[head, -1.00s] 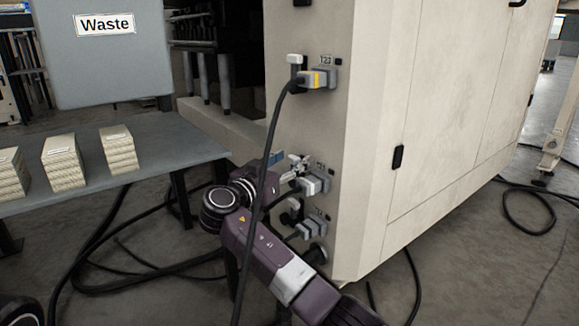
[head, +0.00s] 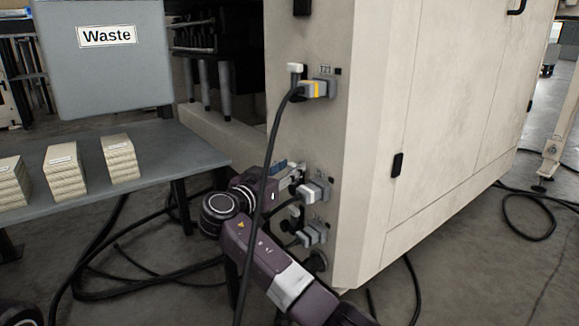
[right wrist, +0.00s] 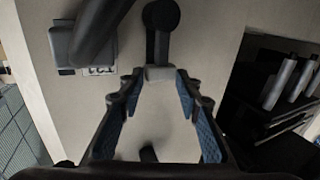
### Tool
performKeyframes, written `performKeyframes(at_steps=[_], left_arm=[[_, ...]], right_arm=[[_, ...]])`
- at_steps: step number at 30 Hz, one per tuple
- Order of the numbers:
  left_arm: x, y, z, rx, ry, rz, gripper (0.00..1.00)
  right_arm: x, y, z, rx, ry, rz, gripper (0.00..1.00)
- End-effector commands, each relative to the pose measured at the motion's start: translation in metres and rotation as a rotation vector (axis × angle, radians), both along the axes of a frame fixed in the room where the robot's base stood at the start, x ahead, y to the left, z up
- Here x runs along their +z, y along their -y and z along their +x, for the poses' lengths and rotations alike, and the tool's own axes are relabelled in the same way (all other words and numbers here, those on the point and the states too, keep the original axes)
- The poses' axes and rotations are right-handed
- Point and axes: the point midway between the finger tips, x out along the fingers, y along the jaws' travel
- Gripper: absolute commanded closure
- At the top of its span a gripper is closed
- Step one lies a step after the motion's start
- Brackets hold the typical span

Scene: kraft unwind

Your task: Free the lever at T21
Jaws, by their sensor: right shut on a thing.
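My right gripper (head: 296,174) is at the middle lever-and-plug set on the machine's beige end panel. In the right wrist view its blue-padded fingertips (right wrist: 160,76) are closed on the pale grey end of a dark lever (right wrist: 158,42). The lever's round pivot is at the top of that view. A grey plug (right wrist: 72,44) with a thick black cable sits beside the lever. A small label (right wrist: 99,71) by the plug appears upside down and is hard to read. In the head view the middle plug (head: 313,192) shows, while the gripper mostly hides its lever. My left gripper is not in view.
An upper plug (head: 314,89) with a yellow band and a white-tipped lever is above. A lower plug (head: 313,233) is below. A black cable (head: 262,185) hangs in front of my right arm.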

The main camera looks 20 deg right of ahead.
Motion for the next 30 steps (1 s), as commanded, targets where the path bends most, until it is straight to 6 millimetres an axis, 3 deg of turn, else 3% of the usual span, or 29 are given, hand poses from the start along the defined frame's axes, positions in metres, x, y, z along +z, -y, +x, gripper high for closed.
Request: performKeyframes(at_steps=[1, 9, 15, 26, 27, 30], left_arm=[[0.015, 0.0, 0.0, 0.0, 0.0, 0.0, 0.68], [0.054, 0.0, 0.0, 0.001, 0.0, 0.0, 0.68], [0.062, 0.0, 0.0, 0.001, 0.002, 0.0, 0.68], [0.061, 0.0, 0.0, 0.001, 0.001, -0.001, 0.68], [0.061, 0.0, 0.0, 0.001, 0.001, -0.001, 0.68], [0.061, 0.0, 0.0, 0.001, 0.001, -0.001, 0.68]], right_arm=[[0.006, -0.001, 0.002, -0.003, -0.031, -0.007, 1.0], [0.005, -0.006, 0.015, -0.001, -0.216, -0.074, 1.0], [-0.001, -0.008, 0.022, 0.0, -0.304, -0.108, 1.0], [-0.003, -0.008, 0.022, 0.0, -0.316, -0.112, 1.0], [-0.003, -0.008, 0.023, 0.0, -0.315, -0.113, 0.65], [-0.003, -0.008, 0.023, 0.001, -0.315, -0.113, 0.54]])
